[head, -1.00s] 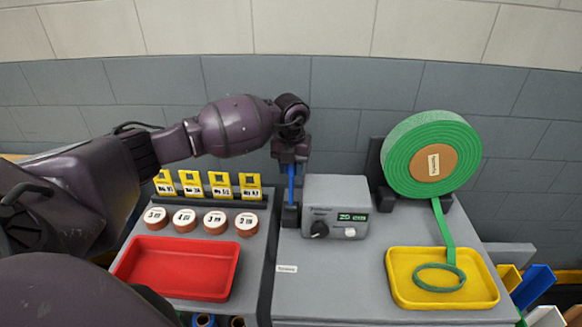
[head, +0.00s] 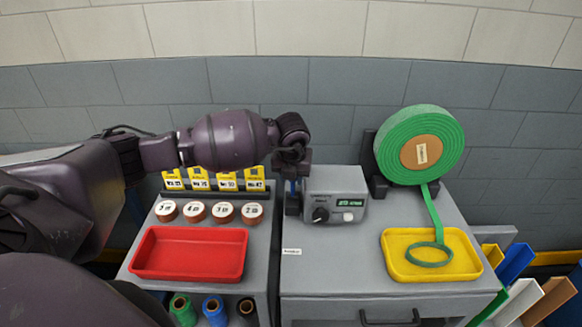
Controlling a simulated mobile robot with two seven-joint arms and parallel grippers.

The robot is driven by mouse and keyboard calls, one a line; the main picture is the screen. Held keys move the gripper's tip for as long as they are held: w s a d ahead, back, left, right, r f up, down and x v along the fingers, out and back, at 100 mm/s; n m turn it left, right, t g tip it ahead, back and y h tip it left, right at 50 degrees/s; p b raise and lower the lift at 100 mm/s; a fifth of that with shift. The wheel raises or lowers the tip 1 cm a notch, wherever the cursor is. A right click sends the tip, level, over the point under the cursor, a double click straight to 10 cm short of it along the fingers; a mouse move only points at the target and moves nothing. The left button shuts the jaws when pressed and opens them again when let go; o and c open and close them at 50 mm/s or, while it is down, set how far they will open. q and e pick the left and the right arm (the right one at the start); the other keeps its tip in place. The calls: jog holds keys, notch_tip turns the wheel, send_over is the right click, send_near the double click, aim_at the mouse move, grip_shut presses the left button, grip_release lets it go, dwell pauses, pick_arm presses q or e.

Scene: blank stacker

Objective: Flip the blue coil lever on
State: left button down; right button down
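The blue coil lever (head: 293,187) stands at the left side of a grey control box (head: 336,190), above a dark base (head: 292,206). Only a short stretch of blue shows in the head view. My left gripper (head: 292,172) is directly above and in front of the lever, covering its upper part. Its fingers are dark and small here, so I cannot tell whether they are open, shut or touching the lever. The box has a black knob (head: 320,215) and a lit green display (head: 351,202). My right gripper is not in view.
A red tray (head: 190,272), several labelled copper discs (head: 223,213) and yellow cards (head: 199,183) lie left, under my arm. A green roll (head: 420,145) and yellow tray (head: 470,262) stand right. Thread spools (head: 214,311) sit below.

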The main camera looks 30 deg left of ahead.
pick_arm(q)
jog(key=shift+s+d+f, duration=0.3)
jog(key=shift+s, duration=0.15)
jog(key=shift+s+d+f, duration=0.25)
jog(key=shift+s, duration=0.15)
jog(key=c, duration=0.8)
grip_release()
jog(key=shift+w+r, duration=0.1)
jog(key=shift+r, duration=0.1)
